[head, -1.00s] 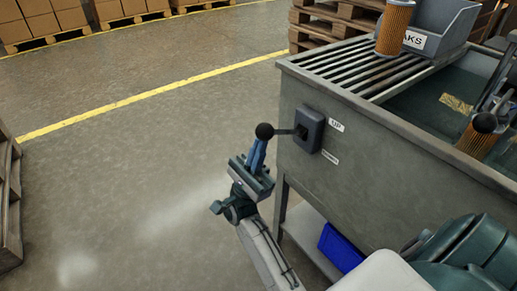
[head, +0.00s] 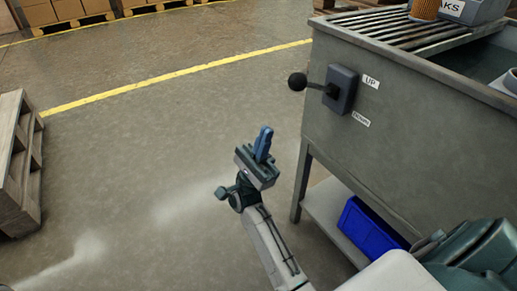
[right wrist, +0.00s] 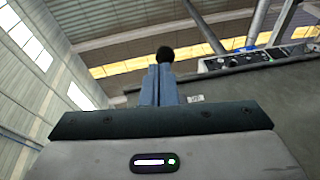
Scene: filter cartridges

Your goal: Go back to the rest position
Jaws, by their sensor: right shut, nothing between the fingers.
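My right gripper (head: 264,145) is in the head view, with its blue fingers closed together and nothing between them. It points up, beside the steel tank (head: 430,140) and below and left of the lever's black ball knob (head: 297,81), apart from it. The lever comes out of a grey switch box (head: 342,88) on the tank's end wall, by labels UP and DOWN. In the right wrist view the shut fingers (right wrist: 158,88) stand in front of the knob (right wrist: 165,54). An orange filter cartridge (head: 425,9) stands on the slatted rack, cut off by the frame. My left gripper is not in view.
A grey bin (head: 475,10) with a partly visible label stands by the rack. A blue crate (head: 368,230) sits on the shelf under the tank. Wooden pallets (head: 20,165) stand at the left. The floor between is clear, with a yellow line (head: 180,78).

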